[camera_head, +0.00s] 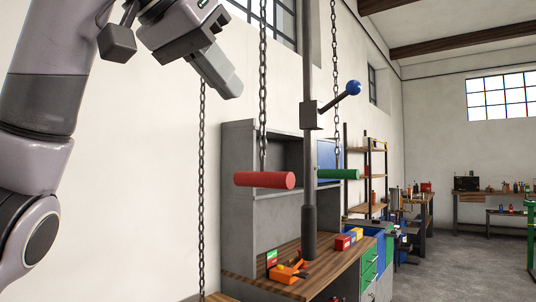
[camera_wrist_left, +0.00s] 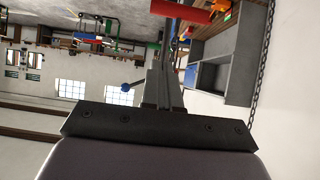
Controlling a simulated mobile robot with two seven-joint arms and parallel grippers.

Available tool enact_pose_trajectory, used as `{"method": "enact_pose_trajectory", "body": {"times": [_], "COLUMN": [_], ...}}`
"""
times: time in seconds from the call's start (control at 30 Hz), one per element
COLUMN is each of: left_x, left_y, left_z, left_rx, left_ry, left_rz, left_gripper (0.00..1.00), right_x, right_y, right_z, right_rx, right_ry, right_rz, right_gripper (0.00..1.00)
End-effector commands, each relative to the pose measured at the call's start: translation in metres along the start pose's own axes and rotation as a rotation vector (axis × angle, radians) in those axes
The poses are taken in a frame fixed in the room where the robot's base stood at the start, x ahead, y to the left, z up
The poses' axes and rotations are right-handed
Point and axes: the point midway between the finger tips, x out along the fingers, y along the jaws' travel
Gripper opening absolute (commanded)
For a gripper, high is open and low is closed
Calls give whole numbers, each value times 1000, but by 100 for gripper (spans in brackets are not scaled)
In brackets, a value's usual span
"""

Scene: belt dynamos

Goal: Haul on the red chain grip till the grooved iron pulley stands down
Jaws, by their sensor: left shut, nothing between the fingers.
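The red chain grip (camera_head: 264,180) is a horizontal red bar hanging from a dark chain (camera_head: 263,90), left of the dark upright post. It also shows at the top of the left wrist view (camera_wrist_left: 181,11). My left gripper (camera_head: 234,90) is shut and empty, above and to the left of the red grip in the head view and apart from it. Its closed fingers also show in the left wrist view (camera_wrist_left: 165,85). A green grip (camera_head: 338,174) hangs on another chain to the right. I cannot make out the grooved iron pulley in either view. My right gripper is not in view.
A dark post (camera_head: 309,80) with a blue-knobbed lever (camera_head: 352,88) stands between the two grips. A wooden bench (camera_head: 320,270) with an orange tool (camera_head: 288,272) lies below. Another chain (camera_head: 202,180) hangs at left. Open floor (camera_head: 450,265) shows at right.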

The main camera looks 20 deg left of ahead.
Motion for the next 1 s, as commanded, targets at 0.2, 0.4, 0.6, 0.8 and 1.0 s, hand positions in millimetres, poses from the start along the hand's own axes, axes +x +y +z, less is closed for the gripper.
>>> {"method": "enact_pose_trajectory", "body": {"times": [0.2,0.4,0.6,0.8,1.0], "left_x": [13,50,94,118,127], "left_y": [0,0,0,-1,0], "left_z": [0,0,-1,17,26], "left_rx": [-1,0,0,1,0], "left_ry": [-3,-5,-3,0,1], "left_rz": [0,1,0,0,0], "left_gripper": [0,0,0,0,0], "right_x": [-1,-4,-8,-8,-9], "right_y": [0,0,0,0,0], "right_z": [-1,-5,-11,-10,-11], "right_rx": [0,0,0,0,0], "right_ry": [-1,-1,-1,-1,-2], "right_rz": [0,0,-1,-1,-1], "right_gripper": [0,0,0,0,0]}}
